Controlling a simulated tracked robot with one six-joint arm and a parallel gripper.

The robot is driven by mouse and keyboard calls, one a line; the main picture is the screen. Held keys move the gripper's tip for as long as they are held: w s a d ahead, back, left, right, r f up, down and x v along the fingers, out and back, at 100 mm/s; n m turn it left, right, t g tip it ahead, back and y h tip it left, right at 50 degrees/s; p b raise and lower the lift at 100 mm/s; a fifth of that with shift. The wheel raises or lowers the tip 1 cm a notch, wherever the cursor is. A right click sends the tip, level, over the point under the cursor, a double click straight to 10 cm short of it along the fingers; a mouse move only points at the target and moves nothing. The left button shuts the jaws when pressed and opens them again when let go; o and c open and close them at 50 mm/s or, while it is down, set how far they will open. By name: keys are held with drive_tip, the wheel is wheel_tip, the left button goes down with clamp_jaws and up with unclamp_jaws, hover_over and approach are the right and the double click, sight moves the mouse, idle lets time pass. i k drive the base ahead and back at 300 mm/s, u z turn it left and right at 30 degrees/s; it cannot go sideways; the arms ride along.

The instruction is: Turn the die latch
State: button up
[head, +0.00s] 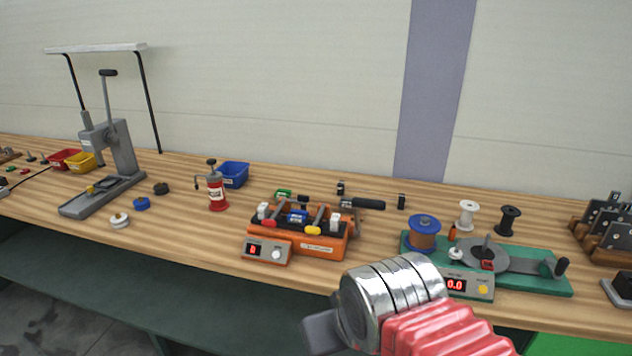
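I cannot single out a die latch at this size. An orange bench machine (322,244) stands mid-bench, with a red knob (269,223), a yellow knob (313,230), a blue block (297,216) between upright arms, and a small display box (266,251) at its front left. A black-handled part (362,203) shows behind its right end. To the right is a green-based winder (530,283) with a grey disc, a black crank knob and a display reading 0.0.
A grey lever press (113,150) stands at the left, near red and yellow bins (83,161). A red hand-pump can (217,192) and blue bin (234,174) stand left of the orange machine. Spools (424,232) stand by the winder. Bare wood lies along the front edge.

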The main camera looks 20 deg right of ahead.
sight(302, 199)
drive_tip(key=u, duration=0.05)
drive_tip(key=i, duration=1.3)
drive_tip(key=u, duration=0.55)
